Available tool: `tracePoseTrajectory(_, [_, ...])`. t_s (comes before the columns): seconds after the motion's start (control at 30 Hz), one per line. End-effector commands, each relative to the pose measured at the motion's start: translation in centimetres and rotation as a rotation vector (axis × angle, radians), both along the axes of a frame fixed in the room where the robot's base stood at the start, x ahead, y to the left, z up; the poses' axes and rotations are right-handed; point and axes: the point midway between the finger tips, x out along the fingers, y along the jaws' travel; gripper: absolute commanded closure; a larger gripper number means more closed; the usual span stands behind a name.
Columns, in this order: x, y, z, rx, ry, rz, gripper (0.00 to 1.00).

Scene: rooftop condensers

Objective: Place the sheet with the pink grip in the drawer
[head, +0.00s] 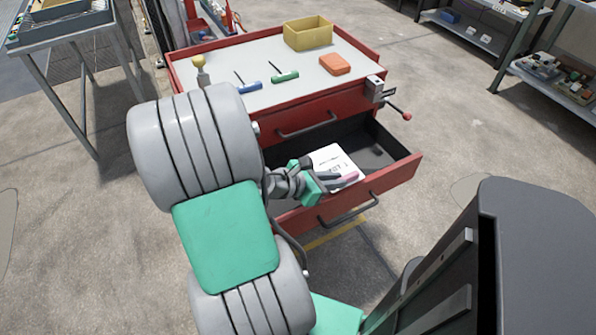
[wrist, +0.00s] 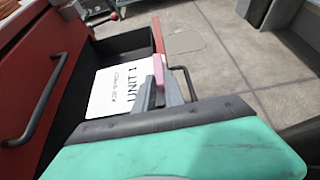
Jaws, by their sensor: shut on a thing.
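The white sheet (head: 332,160) has a pink grip (head: 347,180) on its near edge and dark lettering. In the wrist view the sheet (wrist: 115,92) reads "UNIT 1", and its pink grip (wrist: 158,70) is between my gripper's fingers. My gripper (head: 338,184) is shut on the pink grip. The red drawer (head: 393,178) is pulled open, with a dark interior. The sheet is over or inside the drawer opening near its front; I cannot tell whether it touches the floor of the drawer.
The red cabinet's top (head: 262,98) holds a yellow bin (head: 308,33), an orange block (head: 334,65), a blue-handled tool (head: 249,87) and a green-handled tool (head: 285,77). A vise (head: 375,88) is mounted at the cabinet's right corner. The drawer's right part looks mostly empty.

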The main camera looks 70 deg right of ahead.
Motion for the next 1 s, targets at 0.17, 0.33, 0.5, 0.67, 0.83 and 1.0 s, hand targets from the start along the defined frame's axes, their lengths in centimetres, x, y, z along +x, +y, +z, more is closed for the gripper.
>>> tracePoseTrajectory(0.17, [2.7, -2.7, -2.3, 0.000, 0.000, -0.013, 1.00])
tracePoseTrajectory(0.33, [6.2, -5.8, -4.5, 0.001, 0.000, -0.018, 1.00])
tracePoseTrajectory(0.5, [8.4, -7.7, -8.2, 0.001, 0.001, -0.016, 1.00])
tracePoseTrajectory(0.67, [9.4, -8.5, -9.5, 0.001, 0.001, -0.014, 1.00])
tracePoseTrajectory(0.83, [9.7, -8.7, -12.4, 0.002, 0.002, -0.014, 1.00])
tracePoseTrajectory(1.0, [9.7, -8.7, -12.6, 0.000, 0.000, -0.014, 1.00])
